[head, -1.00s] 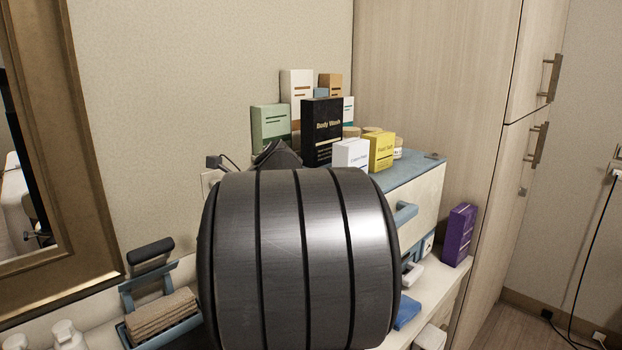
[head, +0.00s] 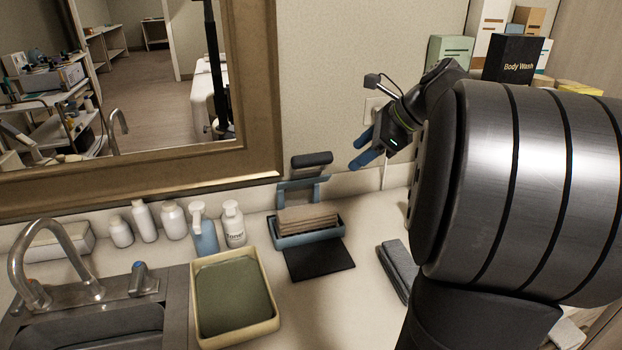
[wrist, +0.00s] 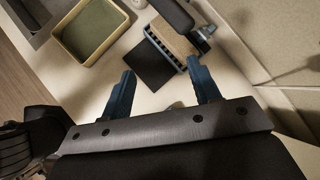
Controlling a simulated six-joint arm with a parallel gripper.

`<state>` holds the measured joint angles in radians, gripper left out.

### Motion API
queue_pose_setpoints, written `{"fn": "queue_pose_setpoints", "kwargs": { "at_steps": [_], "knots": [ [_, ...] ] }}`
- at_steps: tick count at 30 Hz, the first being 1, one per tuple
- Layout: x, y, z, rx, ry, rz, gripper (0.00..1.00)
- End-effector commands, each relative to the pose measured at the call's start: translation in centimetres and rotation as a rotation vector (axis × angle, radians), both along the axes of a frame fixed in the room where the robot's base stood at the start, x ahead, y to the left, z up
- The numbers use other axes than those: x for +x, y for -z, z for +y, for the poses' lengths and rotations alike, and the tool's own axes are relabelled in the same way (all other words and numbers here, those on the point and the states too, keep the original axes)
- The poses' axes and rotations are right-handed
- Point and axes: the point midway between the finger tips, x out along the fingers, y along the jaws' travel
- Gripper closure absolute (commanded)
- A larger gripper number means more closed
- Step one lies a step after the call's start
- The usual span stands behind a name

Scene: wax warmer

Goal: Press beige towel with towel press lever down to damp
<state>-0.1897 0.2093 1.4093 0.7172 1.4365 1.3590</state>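The towel press (head: 290,240) is a blue tray with a blue lever frame, standing on the counter against the wall. Its lever ends in a dark padded bar (head: 312,159), raised above and behind the tray. The beige towel (head: 307,219) lies folded in layers in the tray. My gripper (head: 360,152) has blue fingers and is up to the right of the press, apart from it. In the wrist view, the fingers (wrist: 160,68) are spread with nothing between them. The press (wrist: 160,42), towel (wrist: 172,38) and dark bar (wrist: 174,14) show beyond them.
A black mat (head: 320,260) lies in front of the press. A cream tray with a green cloth (head: 232,297) and pump bottles (head: 233,224) stand to the left, near the sink (head: 100,330). Grey folded cloths (head: 399,270) lie to the right. A mirror (head: 150,90) hangs behind.

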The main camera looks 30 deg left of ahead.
Motion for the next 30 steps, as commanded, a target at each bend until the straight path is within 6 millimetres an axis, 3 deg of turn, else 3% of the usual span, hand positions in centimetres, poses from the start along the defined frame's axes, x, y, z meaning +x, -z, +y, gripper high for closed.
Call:
{"fn": "queue_pose_setpoints", "kwargs": {
  "at_steps": [1, 6, 15, 21, 26, 30],
  "knots": [
    [-0.4, -0.6, 0.8, -0.03, -0.102, -0.087, 0.33],
    [-1.5, -2.7, 2.7, -0.146, -0.492, -0.401, 0.0],
    [-3.3, -7.3, 5.4, -0.349, -1.201, -0.886, 0.0],
    [-4.2, -10.3, 6.5, -0.46, -1.583, -1.098, 0.0],
    [-4.6, -11.4, 6.8, -0.505, -1.732, -1.167, 0.0],
    [-4.4, -11.0, 7.1, -0.513, -1.764, -1.178, 0.0]
  ]
}}
